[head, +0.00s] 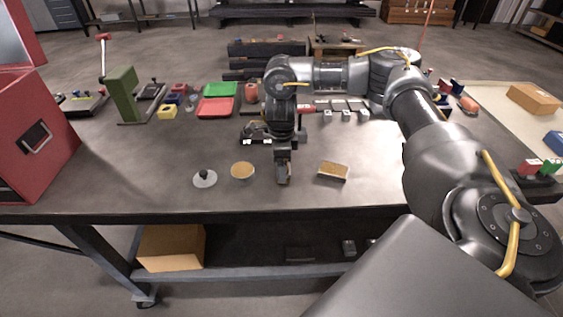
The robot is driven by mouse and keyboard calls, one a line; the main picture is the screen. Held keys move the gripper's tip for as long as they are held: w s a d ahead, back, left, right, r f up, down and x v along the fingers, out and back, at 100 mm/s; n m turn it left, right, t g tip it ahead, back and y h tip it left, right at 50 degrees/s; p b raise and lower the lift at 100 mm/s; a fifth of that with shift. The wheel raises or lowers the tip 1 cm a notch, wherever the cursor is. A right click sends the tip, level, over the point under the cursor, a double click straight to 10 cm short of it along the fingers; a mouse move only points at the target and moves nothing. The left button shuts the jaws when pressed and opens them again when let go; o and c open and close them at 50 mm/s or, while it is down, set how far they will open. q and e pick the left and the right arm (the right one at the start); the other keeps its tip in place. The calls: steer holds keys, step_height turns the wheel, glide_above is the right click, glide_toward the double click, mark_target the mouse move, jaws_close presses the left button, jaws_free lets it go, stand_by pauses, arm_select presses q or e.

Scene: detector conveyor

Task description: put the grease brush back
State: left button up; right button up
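My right gripper (283,174) points down over the front middle of the workbench (380,185), its arm coming in from the right. Its fingers look close together, but I cannot tell whether they are shut or hold anything. A round tin with a tan top (242,170) stands just left of it. A pale disc with a dark knob (205,178), perhaps a lid, lies further left. A tan block with a pale side (333,171) lies to the right, apart from the gripper. I cannot make out a grease brush for certain. My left gripper is not in view.
A red box (35,135) stands at the left edge. Behind are a green upright stand (123,95), green (221,90) and red (216,107) trays, and a dark fixture (257,133) close behind the gripper. The front left of the bench is clear.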

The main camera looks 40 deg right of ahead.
steer(key=shift+r, duration=0.1)
steer(key=shift+s, duration=0.1)
steer(key=shift+f, duration=0.25)
steer(key=o, duration=1)
steer(key=shift+o, duration=0.2)
steer(key=shift+r, duration=0.1)
steer(key=shift+r, duration=0.2)
step_height(320, 180, up, 12)
